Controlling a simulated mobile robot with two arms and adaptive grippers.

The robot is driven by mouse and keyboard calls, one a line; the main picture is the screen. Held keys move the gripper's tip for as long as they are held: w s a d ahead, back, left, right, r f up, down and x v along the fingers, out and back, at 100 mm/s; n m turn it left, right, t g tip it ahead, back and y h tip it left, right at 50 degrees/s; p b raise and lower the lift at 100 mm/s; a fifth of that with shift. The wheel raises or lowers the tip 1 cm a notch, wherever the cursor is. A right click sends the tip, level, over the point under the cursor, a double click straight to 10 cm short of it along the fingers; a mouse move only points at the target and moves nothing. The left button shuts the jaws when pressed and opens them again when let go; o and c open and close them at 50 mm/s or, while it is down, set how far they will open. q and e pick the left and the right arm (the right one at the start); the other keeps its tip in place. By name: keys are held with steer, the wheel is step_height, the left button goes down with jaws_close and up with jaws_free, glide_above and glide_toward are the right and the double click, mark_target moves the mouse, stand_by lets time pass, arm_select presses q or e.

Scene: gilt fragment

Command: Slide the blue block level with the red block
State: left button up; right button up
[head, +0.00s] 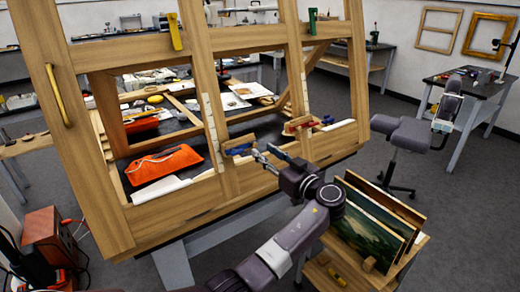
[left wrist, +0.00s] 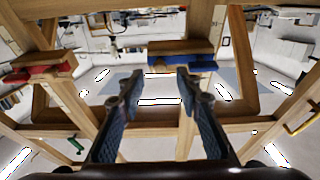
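The blue block (head: 238,150), a wooden piece with a blue face, sits on the middle upright of the large wooden frame in the head view. It also shows ahead of the fingers in the left wrist view (left wrist: 203,62). The red block (head: 299,126) is on the upright to the right; in the left wrist view it is at the left (left wrist: 38,73). My left gripper (head: 266,152) is open and empty, just right of the blue block in the head view. In the left wrist view its two fingers (left wrist: 158,90) are spread below the blue block, apart from it. My right gripper is not in view.
The wooden frame (head: 230,190) stands over a dark bench. An orange cloth (head: 163,163) lies behind its lower bar. A yellow clamp (head: 174,32) and green clamp (head: 312,21) sit on the top bar. Framed paintings (head: 375,222) stand close by my left arm.

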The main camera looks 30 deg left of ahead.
arm_select(q)
steer(key=v, duration=0.8)
steer(key=shift+s+d, duration=0.1)
step_height(320, 180, down, 26)
steer(key=d+m+t+h, duration=0.1)
steer(key=m+h, duration=0.5)
steer(key=m, duration=0.3)
steer(key=s+d+f+m+g+h, duration=0.15)
steer(key=s+f, duration=0.25)
steer(key=f, duration=0.4)
steer(key=s+f+m+h, duration=0.2)
steer(key=s+f, duration=0.2)
steer(key=f, duration=0.3)
steer(key=s+d+f+m+g+h, duration=0.1)
steer(key=s+f, duration=0.3)
steer(key=f, duration=0.4)
steer(key=s+d+f+g+h, duration=0.1)
steer(key=s+f, duration=0.6)
steer(key=s, duration=0.7)
steer(key=s+d+f+m+g+h, duration=0.1)
steer(key=s+f, duration=0.6)
steer(key=s, duration=0.8)
steer(key=s+d+f+m+g+h+b, duration=0.1)
steer(key=s+f+h, duration=0.3)
steer(key=s, duration=1.1)
step_height(320, 180, down, 4)
steer(key=shift+d+r+g, duration=0.2)
steer(key=shift+d+g, duration=0.15)
steer(key=shift+g, duration=0.3)
